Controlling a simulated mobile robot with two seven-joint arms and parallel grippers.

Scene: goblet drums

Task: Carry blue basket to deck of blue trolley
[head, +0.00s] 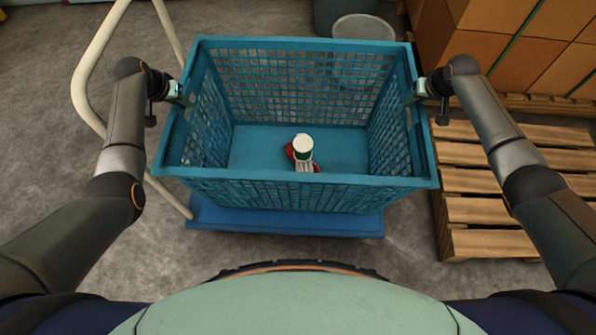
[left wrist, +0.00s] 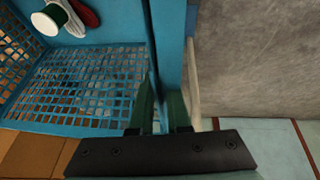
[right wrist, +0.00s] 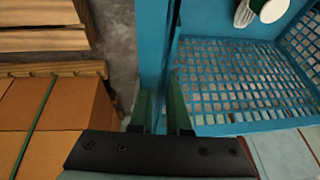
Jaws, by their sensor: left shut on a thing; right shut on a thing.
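The blue basket (head: 300,194) is in the middle of the head view, upright, with open mesh walls. Small items lie on its floor: a white-and-green cylinder (head: 303,144) and a red item (head: 290,152) beside it. The blue trolley (head: 285,222) shows its deck edge below and in front of the basket. Whether the basket touches the deck is hidden. My left gripper (head: 180,95) is shut on the basket's left rim, which also shows in the left wrist view (left wrist: 167,60). My right gripper (head: 415,95) is shut on its right rim, also in the right wrist view (right wrist: 152,50).
The trolley's cream handle (head: 88,70) rises at the left. A wooden pallet (head: 490,210) stands close at the right, with brown boxes (head: 540,50) behind it. A grey bin (head: 340,12) and a pale round-topped container (head: 363,27) stand behind the basket. Concrete floor is clear at far left.

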